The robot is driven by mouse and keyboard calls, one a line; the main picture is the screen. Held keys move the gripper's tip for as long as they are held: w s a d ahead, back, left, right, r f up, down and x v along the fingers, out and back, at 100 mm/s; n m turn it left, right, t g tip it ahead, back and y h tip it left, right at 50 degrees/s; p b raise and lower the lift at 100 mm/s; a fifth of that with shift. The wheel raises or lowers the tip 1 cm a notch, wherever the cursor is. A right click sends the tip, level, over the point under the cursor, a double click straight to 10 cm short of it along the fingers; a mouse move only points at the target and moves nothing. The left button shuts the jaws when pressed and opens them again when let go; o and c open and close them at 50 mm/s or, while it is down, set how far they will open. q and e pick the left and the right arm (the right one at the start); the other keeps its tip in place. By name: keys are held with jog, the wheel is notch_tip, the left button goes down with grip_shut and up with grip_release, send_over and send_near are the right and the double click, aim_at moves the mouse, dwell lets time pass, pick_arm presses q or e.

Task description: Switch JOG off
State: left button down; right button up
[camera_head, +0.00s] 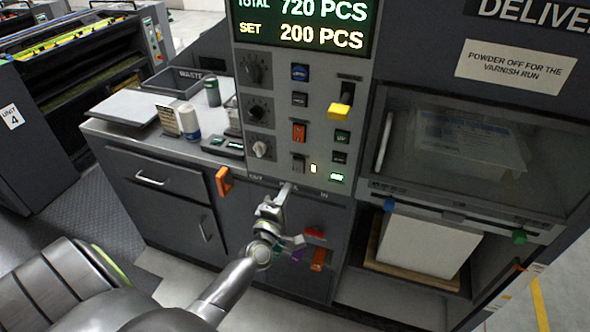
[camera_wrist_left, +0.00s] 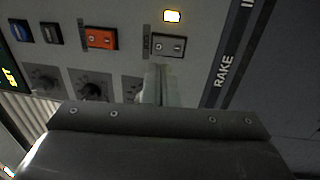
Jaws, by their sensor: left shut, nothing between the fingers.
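The JOG switch is most likely the dark rocker (camera_head: 298,163) low on the grey control panel (camera_head: 268,180); its small label is too blurred to read surely. In the left wrist view the rocker (camera_wrist_left: 168,47) sits beside a lit whitish lamp (camera_wrist_left: 172,16). The lamp (camera_head: 313,168) is also lit in the head view. My left gripper (camera_head: 286,188) is shut and empty, pointing up at the panel just below the rocker. In the left wrist view its fingertips (camera_wrist_left: 158,70) end just under the rocker; I cannot tell whether they touch it. My right gripper is not in view.
An orange rocker (camera_head: 299,131) is above the dark one, with knobs (camera_head: 260,146) to its left. A yellow-handled lever (camera_head: 340,110) and a lit green button (camera_head: 337,177) are to the right. An orange handle (camera_head: 223,181) juts out left of my gripper.

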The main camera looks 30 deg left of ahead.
aim_at(299, 164)
pick_arm(q)
jog(key=x, duration=0.8)
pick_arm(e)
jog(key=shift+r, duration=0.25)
pick_arm(q)
jog(key=shift+s, duration=0.1)
jog(key=shift+w+r, duration=0.2)
jog(key=shift+w, duration=0.05)
jog(key=shift+s, duration=0.1)
jog(key=shift+p, duration=0.3)
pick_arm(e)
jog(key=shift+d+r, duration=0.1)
